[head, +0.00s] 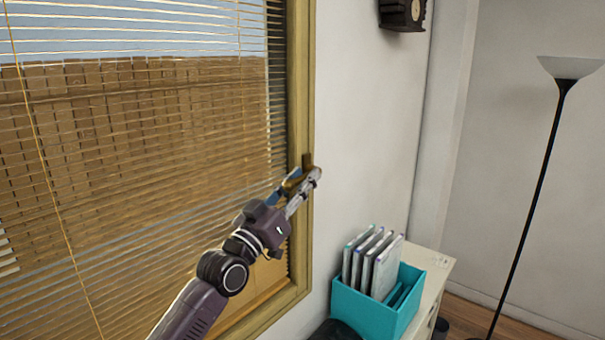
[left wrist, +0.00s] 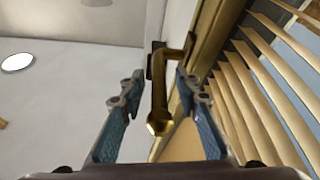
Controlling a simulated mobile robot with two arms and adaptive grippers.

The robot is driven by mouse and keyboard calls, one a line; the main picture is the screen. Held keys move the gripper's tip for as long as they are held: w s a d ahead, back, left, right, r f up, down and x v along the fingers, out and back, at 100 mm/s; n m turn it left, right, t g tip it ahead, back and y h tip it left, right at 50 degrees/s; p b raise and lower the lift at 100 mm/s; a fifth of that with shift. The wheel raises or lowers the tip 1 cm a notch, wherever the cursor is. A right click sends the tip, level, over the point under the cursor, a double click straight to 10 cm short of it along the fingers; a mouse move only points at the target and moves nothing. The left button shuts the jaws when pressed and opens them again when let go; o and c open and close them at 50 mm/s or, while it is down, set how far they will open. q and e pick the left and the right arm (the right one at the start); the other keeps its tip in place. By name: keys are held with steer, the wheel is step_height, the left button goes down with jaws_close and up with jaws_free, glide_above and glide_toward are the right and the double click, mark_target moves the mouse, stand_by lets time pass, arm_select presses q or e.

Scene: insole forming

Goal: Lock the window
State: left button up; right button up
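The window (head: 140,150) fills the left of the head view, with a wooden frame (head: 301,100). A brass handle (head: 307,160) sits on the frame's right side. The left wrist view shows the handle (left wrist: 158,95) close up, with a bent arm and a rounded end. My left gripper (head: 303,181) is at the handle. In the left wrist view its two blue-padded fingers (left wrist: 156,85) are open, one on each side of the handle, with gaps between. Whether a finger touches it, I cannot tell. My right gripper is not in view.
Slatted blinds (head: 130,200) hang across the window beside my left arm. A teal box (head: 375,309) with several upright folders (head: 371,262) stands on a white cabinet (head: 434,272) at lower right. A floor lamp (head: 537,170) stands at far right.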

arm_select(q)
steer(key=shift+w+d, duration=0.15)
jaws_close()
stand_by(0.4)
